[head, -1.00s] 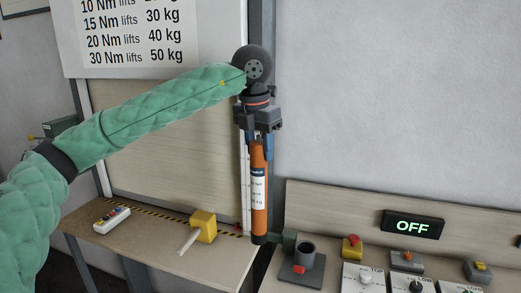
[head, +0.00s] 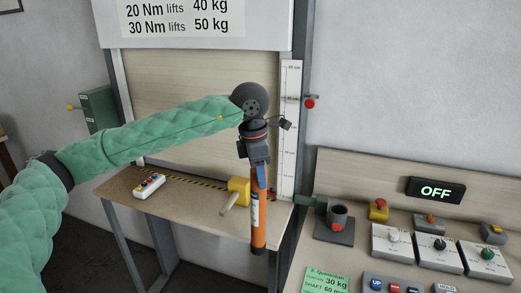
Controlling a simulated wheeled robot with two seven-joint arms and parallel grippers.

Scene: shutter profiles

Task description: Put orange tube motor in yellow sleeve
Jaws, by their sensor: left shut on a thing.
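The orange tube motor (head: 258,222) hangs nearly upright below my left gripper (head: 257,165), which is shut on its upper end. The motor has a dark lower end and a label on its side, and it hangs in front of the wooden table's front edge. A yellow block (head: 239,187) with a pale tube pointing toward me sits on the table, just behind and left of the motor in the picture. It is the only yellow sleeve-like part I see, and its opening cannot be made out. The motor appears apart from it. My right gripper is not in view.
A white button box (head: 149,186) lies on the wooden table (head: 190,215) at left. A white ruler (head: 290,130) stands behind. A grey round socket (head: 337,218) stands right of the motor, beside control boxes (head: 438,247) and an OFF display (head: 435,190).

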